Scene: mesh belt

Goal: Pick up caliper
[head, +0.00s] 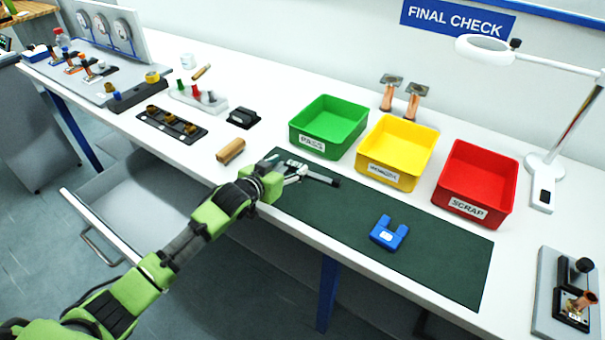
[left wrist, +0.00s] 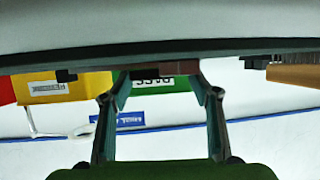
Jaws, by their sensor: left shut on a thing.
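My left gripper (head: 300,171) reaches over the left end of the dark green mat. It is shut on a slim dark thing, which looks like the caliper (head: 324,179); its dark end sticks out to the right of the fingers. The fingers hide the rest of it, and I cannot tell whether it touches the mat. In the left wrist view, which is upside down, both fingers (left wrist: 160,85) show, with a reddish-brown piece (left wrist: 180,71) at their tips. My right gripper is not in view.
Green (head: 328,125), yellow (head: 396,152) and red (head: 476,183) bins stand behind the mat (head: 440,250). A blue U-shaped part (head: 389,233) lies on it. A wooden block (head: 230,151) and a black block (head: 243,118) are left of my gripper. A magnifier lamp (head: 542,180) stands right.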

